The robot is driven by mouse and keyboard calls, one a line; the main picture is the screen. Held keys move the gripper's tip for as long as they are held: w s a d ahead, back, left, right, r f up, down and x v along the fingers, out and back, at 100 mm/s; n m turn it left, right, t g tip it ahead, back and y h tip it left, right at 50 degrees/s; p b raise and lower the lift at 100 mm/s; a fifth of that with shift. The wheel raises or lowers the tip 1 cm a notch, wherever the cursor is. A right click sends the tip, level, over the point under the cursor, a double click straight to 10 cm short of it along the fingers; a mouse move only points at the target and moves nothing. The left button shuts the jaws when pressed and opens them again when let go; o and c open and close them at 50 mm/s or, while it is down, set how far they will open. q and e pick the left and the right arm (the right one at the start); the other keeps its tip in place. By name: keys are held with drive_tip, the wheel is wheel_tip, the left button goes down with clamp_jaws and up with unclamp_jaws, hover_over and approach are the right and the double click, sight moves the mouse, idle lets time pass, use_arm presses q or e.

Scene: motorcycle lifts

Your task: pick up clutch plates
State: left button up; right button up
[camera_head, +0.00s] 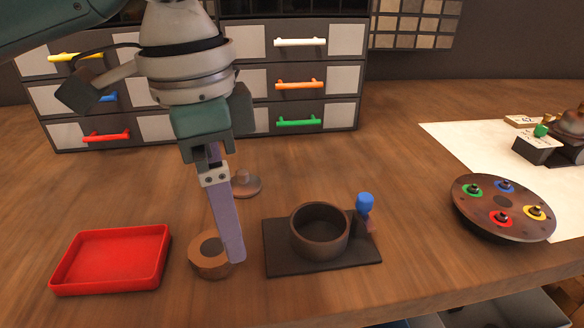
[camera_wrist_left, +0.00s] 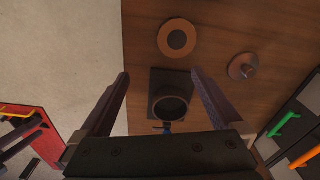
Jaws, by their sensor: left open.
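A short brown ring stack (camera_head: 196,264) with a dark centre stands on the wooden bench; it looks like the clutch plates, but single plates cannot be told apart. It also shows in the left wrist view (camera_wrist_left: 164,39). A round brown cup (camera_head: 320,243) sits on a black base (camera_head: 283,268) to its right, with a blue-topped knob (camera_head: 365,202) beside it. A brown disc with a knob (camera_head: 246,185) lies behind the ring. My left gripper (camera_head: 235,256) points down in front of the ring, hiding part of it. Its fingers (camera_wrist_left: 160,74) are apart and empty.
A red tray (camera_head: 112,286) lies left of the ring. A round plate with coloured rings (camera_head: 485,212) stands at right near a white sheet (camera_head: 470,146). A drawer cabinet (camera_head: 250,121) stands behind. The bench's front edge is close to the ring and base.

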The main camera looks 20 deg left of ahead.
sight(217, 246)
use_arm(q)
drive_tip(key=shift+n, duration=0.3)
drive_tip(key=a+f, duration=0.1)
drive_tip(key=f, duration=0.1)
drive_tip(key=a+f, duration=0.1)
drive_tip(key=f, duration=0.2)
drive_tip(key=w+a+f+b, duration=0.1)
drive_tip(key=f, duration=0.2)
drive_tip(key=shift+a, duration=0.2)
drive_tip(key=shift+c, duration=0.4)
clamp_jaws()
drive_tip(key=shift+r, duration=0.1)
